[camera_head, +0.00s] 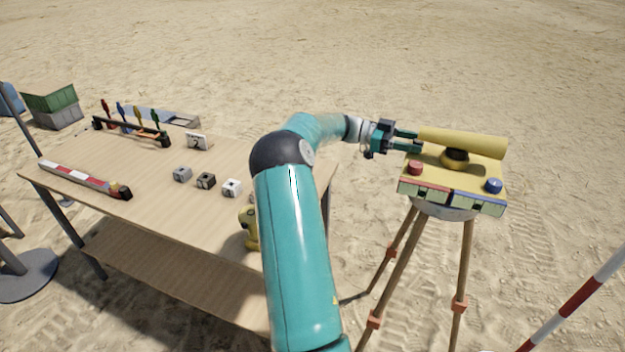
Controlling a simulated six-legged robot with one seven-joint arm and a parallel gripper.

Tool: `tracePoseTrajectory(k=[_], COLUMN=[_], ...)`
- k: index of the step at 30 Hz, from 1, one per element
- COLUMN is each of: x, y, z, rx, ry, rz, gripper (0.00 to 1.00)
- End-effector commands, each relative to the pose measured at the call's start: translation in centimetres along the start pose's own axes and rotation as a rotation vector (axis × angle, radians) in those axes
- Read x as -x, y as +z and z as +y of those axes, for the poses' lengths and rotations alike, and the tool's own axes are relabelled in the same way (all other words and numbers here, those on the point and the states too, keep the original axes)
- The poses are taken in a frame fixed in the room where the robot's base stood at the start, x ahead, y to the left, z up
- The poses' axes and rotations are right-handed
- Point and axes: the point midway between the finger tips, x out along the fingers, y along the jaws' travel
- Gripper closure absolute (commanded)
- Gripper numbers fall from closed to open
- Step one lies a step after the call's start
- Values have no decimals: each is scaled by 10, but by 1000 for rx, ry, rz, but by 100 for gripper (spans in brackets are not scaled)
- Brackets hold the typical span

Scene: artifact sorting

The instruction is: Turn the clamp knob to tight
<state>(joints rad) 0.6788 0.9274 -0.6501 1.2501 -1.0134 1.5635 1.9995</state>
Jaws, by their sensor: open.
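A yellow instrument head (440,178) sits on a wooden tripod at the right. A red knob (415,168) stands on its left side and a blue knob (493,186) on its right front corner. I cannot tell from the picture which one is the clamp knob. A dark and yellow round part (454,158) sits mid-plate, with a yellow tube (465,143) behind it. My gripper (419,141) is open and empty, pointing right at the back left of the head. It is above and behind the red knob, apart from it. Front scale markings are too small to read.
A wooden table (150,215) at the left holds a rack of coloured tools (130,128), a red-and-white bar (80,178) and several small blocks (205,181). A red-and-white pole (580,298) leans at the lower right. The sand behind the tripod is clear.

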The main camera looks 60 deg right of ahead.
Motion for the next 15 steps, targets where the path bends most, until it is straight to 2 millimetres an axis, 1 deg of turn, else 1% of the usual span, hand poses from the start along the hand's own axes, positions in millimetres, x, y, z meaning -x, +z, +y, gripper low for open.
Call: tracePoseTrajectory(k=[15], x=[-3], y=[-1], z=[8], rx=[1], ry=[-413], rz=[-4], gripper=[53])
